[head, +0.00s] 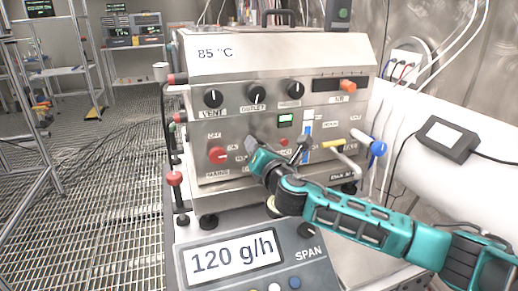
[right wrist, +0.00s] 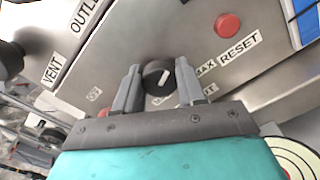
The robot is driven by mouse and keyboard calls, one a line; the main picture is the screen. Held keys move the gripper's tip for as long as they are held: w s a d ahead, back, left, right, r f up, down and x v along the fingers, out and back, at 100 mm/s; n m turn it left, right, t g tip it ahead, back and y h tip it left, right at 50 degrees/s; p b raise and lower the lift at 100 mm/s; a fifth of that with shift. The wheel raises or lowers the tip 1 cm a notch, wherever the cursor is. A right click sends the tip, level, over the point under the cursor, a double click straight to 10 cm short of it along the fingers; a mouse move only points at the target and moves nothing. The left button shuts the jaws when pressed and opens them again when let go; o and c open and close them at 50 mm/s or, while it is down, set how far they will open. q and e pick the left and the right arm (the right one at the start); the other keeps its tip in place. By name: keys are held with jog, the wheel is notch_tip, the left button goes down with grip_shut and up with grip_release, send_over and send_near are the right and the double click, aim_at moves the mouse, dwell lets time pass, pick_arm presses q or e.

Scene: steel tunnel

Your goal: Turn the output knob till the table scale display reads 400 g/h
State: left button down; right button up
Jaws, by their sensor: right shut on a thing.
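The table scale (head: 185,262) stands in front of the steel machine, and its display (head: 232,254) reads 120 g/h. My right gripper (head: 253,147) reaches in from the right to the machine's lower front panel and hides the knob there in the head view. In the right wrist view a round black knob (right wrist: 157,77) with a white pointer mark sits between the two grey fingers, which are shut on it. Its label is partly covered by a finger; a "MAX" mark is beside it. My left gripper is not in view.
Black knobs, VENT (head: 213,98), OUTLET (head: 256,95) and another (head: 296,90), sit above on the steel machine (head: 190,72). A red knob (head: 217,154) is left of my gripper. A yellow-handled valve (head: 333,144) and blue knob (head: 378,148) are to the right. A red RESET button (right wrist: 228,24) is close by.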

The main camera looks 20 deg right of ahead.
jog(key=shift+m, duration=2.2)
jog(key=o, duration=1.1)
jog(key=shift+c, duration=0.2)
jog(key=shift+s, duration=0.15)
jog(key=s, duration=1.2)
jog(key=shift+s+d, duration=0.25)
jog(key=shift+s, duration=0.05)
jog(key=shift+s, duration=0.1)
